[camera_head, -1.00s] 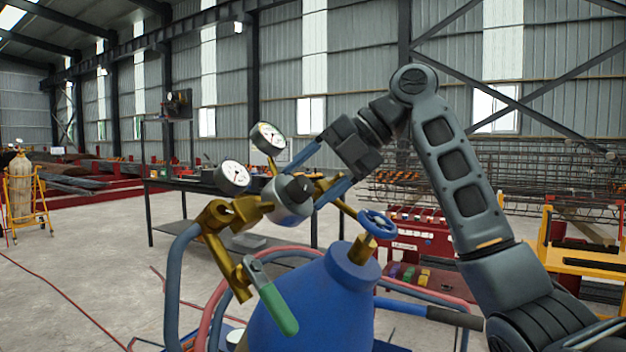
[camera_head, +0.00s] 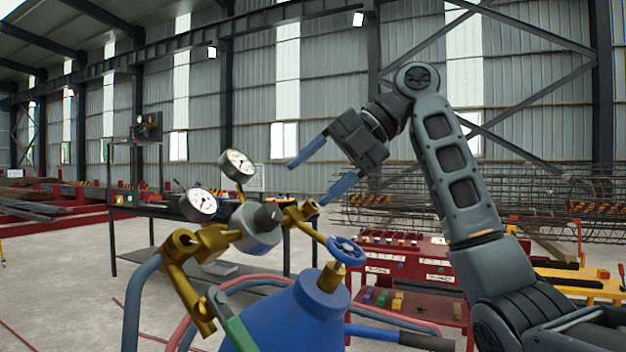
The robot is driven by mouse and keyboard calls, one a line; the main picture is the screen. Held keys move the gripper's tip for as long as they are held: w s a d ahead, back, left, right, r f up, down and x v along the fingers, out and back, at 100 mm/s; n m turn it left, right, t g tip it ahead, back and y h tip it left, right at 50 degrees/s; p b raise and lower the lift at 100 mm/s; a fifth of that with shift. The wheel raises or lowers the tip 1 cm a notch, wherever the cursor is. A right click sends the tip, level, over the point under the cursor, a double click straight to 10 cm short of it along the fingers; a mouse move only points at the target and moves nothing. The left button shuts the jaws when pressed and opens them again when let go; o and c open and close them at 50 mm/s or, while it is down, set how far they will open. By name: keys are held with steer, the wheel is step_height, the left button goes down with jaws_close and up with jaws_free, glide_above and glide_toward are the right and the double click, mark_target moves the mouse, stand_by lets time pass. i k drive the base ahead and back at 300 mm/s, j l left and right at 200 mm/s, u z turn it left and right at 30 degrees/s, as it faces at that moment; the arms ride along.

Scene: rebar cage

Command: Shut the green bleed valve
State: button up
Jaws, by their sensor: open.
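The green valve lever (camera_head: 235,330) is at the lower left of the blue cylinder (camera_head: 292,322), on a brass fitting (camera_head: 190,280); its lower end is cut off by the frame edge. The lever slants down to the right. Above it is a brass and grey regulator body (camera_head: 256,230) with two round gauges (camera_head: 198,205). A blue handwheel (camera_head: 345,250) sits on the cylinder's top right. My gripper (camera_head: 306,180) is open and empty, its two blue fingers pointing left, above and right of the regulator and well away from the green lever.
Pink and blue-grey hoses (camera_head: 135,310) loop around the cylinder. A dark bench (camera_head: 130,212) stands behind at left. A red tool station (camera_head: 405,262) is behind at right, with rebar cages (camera_head: 510,205) beyond. Open floor (camera_head: 60,260) lies at left.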

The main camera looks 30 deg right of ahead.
mark_target(233, 327)
steer(key=k+l, duration=0.15)
steer(key=l, duration=0.15)
steer(key=k+l, duration=0.1)
steer(key=l, duration=0.25)
steer(key=k+l, duration=0.15)
steer(key=l, duration=0.15)
steer(key=k+l, duration=0.1)
steer(key=l, duration=0.25)
